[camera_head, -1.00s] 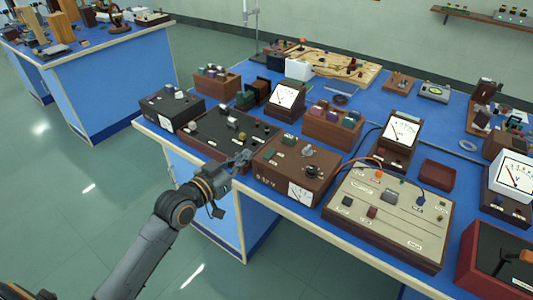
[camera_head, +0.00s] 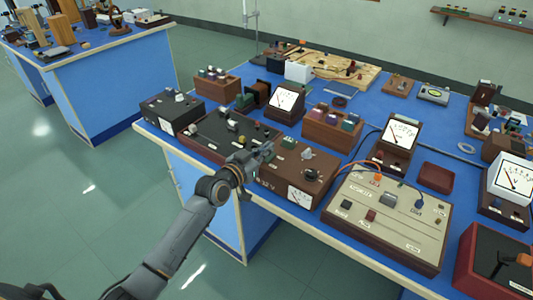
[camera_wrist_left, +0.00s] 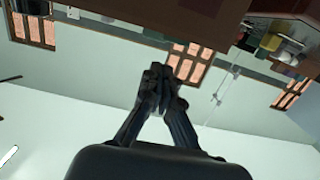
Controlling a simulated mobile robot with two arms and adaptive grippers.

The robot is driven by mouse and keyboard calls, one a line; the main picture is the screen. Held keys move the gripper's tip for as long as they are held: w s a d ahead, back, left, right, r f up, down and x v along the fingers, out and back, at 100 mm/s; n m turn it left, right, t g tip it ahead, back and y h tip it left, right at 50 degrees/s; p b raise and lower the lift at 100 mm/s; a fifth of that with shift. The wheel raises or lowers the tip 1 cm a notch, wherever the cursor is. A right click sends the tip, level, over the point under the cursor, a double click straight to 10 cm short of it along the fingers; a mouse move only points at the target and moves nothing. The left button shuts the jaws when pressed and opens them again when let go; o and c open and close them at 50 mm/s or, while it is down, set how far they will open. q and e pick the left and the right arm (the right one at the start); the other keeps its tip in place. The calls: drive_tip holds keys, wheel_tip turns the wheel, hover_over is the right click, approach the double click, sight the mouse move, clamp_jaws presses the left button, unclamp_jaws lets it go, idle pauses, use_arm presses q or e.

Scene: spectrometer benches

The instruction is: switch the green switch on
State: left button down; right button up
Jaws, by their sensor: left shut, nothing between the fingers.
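A brown control box (camera_head: 315,188) with a dial meter stands at the near edge of the blue bench in the head view. A small green switch (camera_head: 288,143) shows at the back of its top panel. Another green piece, seen on the panel's left in the earlier head view, is now hidden by my left gripper (camera_head: 266,148). The gripper is over the box's left end, its fingers closed and empty; I cannot tell whether they touch the panel. In the wrist view the closed fingertips (camera_wrist_left: 158,85) are below a brown surface (camera_wrist_left: 180,12). My right gripper is not in view.
A dark panel box (camera_head: 205,130) stands just left of the brown box, and a cream panel (camera_head: 388,222) with cables stands to its right. A brown rack (camera_head: 332,134) and a meter (camera_head: 286,101) stand behind. The floor at left is clear.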

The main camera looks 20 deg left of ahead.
sight(269, 157)
use_arm(q)
drive_tip(key=shift+w+f, duration=0.1)
drive_tip(key=shift+f, duration=1.05)
